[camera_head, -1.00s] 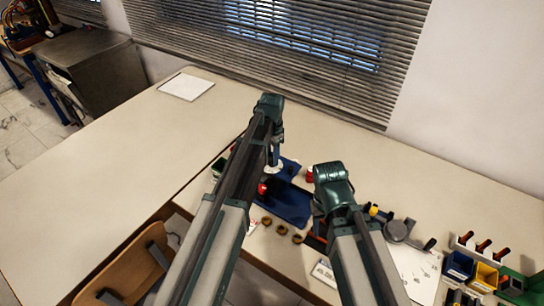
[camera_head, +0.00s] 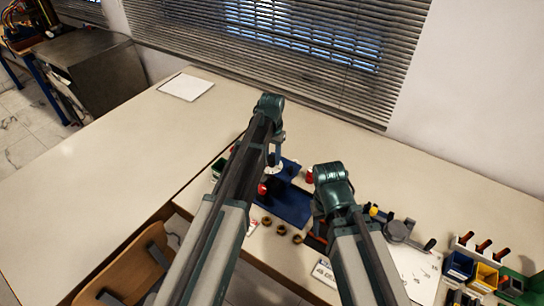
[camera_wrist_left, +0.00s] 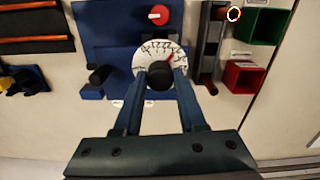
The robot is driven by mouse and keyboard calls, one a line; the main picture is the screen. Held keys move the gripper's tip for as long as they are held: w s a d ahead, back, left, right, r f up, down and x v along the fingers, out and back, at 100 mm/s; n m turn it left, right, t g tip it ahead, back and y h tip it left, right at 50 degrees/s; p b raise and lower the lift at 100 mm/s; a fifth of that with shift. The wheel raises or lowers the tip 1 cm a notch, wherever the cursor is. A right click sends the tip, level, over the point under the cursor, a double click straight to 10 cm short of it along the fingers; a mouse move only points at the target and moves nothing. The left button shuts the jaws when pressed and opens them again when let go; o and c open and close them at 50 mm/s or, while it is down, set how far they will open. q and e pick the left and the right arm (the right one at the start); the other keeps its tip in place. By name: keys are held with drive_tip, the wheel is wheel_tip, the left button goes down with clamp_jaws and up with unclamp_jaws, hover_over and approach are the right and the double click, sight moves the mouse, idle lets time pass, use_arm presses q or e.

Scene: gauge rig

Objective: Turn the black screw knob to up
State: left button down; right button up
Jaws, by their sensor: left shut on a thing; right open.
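The black knob (camera_wrist_left: 159,76) sits at the lower middle of a white numbered dial (camera_wrist_left: 146,57) in the left wrist view. A red pointer (camera_wrist_left: 168,58) on the dial slants to the upper right. My left gripper (camera_wrist_left: 159,82) is shut on the black knob, with one blue finger on each side. In the head view my left gripper (camera_head: 273,156) is over the blue rig (camera_head: 291,205), and my arm hides part of it. My right gripper (camera_head: 318,222) is to the right of the rig, apart from it, its fingers mostly hidden.
A red knob (camera_wrist_left: 158,14) is close to the dial. Green (camera_wrist_left: 264,26) and red (camera_wrist_left: 243,77) bins stand to the right in the wrist view. Brass rings (camera_head: 282,229) lie in front of the rig.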

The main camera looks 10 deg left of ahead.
use_arm(q)
drive_tip(key=n, duration=1.2)
drive_tip(key=shift+n, duration=0.4)
drive_tip(key=n, duration=1.3)
drive_tip(key=shift+c, duration=2.4)
unclamp_jaws()
drive_tip(key=shift+r, duration=0.1)
